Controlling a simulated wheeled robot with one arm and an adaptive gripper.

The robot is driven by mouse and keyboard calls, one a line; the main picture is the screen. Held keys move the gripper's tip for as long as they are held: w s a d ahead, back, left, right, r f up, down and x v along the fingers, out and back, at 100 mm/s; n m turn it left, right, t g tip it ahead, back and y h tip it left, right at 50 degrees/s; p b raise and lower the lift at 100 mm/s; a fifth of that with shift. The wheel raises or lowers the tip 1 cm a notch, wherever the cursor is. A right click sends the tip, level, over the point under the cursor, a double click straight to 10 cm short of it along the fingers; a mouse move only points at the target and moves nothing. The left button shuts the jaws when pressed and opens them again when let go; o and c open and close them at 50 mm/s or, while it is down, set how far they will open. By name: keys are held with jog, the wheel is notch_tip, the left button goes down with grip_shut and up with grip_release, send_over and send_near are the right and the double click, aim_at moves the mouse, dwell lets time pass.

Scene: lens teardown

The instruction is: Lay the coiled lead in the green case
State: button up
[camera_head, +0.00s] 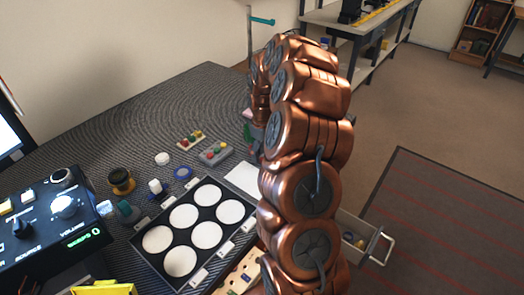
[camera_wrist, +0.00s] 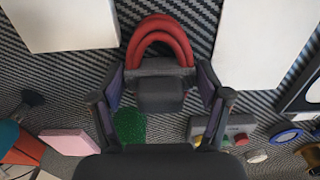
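The coiled lead (camera_wrist: 160,38) is a red loop with a dark grey body at its near end, in the upper middle of the wrist view. My gripper (camera_wrist: 160,78) has its two fingers spread wide, one on each side of the grey body. In the head view my arm hides the gripper and the lead.
White flat panels lie left (camera_wrist: 72,22) and right (camera_wrist: 262,38) of the lead. A pink block (camera_wrist: 70,142) and a grey box with coloured buttons (camera_wrist: 222,133) are nearby. A black tray (camera_head: 151,262) with white discs and a control box (camera_head: 45,245) stand on the table.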

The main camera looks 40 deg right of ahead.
aim_at(263, 144)
jog(key=o, duration=0.3)
jog(key=shift+r, duration=0.1)
notch_tip(263, 144, up, 12)
jog(key=shift+f+b, duration=0.2)
jog(key=shift+b, duration=0.5)
jog(key=shift+a+r, duration=0.15)
jog(key=shift+r, duration=0.2)
